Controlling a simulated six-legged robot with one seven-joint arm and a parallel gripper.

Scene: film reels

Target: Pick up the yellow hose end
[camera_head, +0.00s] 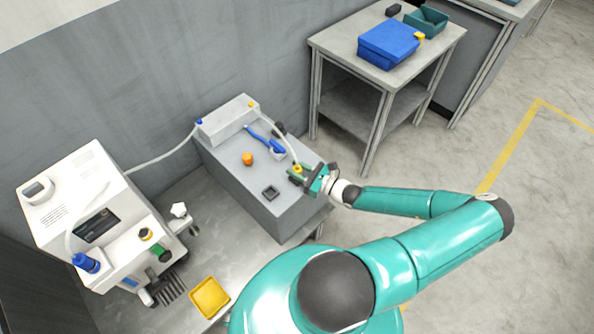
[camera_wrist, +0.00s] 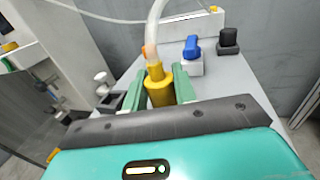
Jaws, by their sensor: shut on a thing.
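The yellow hose end (camera_wrist: 159,88) sits between the two green fingers of my gripper (camera_wrist: 159,92) in the wrist view, with a pale hose (camera_wrist: 156,30) rising from its far end. In the head view my gripper (camera_head: 300,173) is at the right side of the grey bench unit, shut on the yellow hose end (camera_head: 297,168). The hose (camera_head: 279,128) arcs from there back to the white box on the unit. I cannot tell whether the hose end touches the surface beneath it.
The grey unit (camera_head: 230,183) also bears an orange knob (camera_head: 247,159), a blue-handled part (camera_head: 276,147) and a small dark square (camera_head: 270,192). A white machine (camera_head: 77,190) and a yellow tray (camera_head: 209,297) stand to the left. A table with a blue box (camera_head: 388,43) is behind.

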